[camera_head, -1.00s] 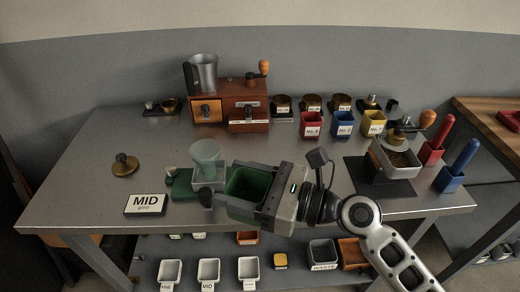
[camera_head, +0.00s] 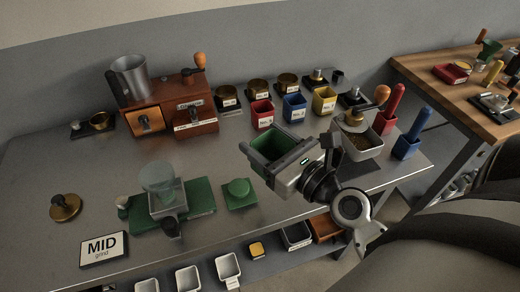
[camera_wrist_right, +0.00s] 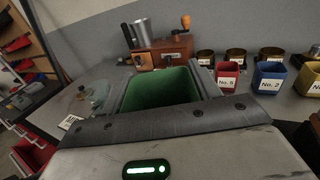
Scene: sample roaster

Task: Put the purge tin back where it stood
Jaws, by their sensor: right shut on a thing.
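The purge tin is an open square green tin (camera_head: 270,143). My right gripper (camera_head: 268,158) is shut on it and holds it upright or nearly so, above the steel table. In the right wrist view the green inside of the tin (camera_wrist_right: 160,88) shows between the gripper's two sides, and I see nothing in it. A small green square mat with a round green raised middle (camera_head: 240,194) lies bare on the table, below and left of the held tin. My left gripper is not in view.
A green base with a small grinder and glass hopper (camera_head: 160,185) stands left of the mat. Red, blue (camera_head: 294,107) and yellow cups stand behind the tin. A MID card (camera_head: 103,248) lies front left.

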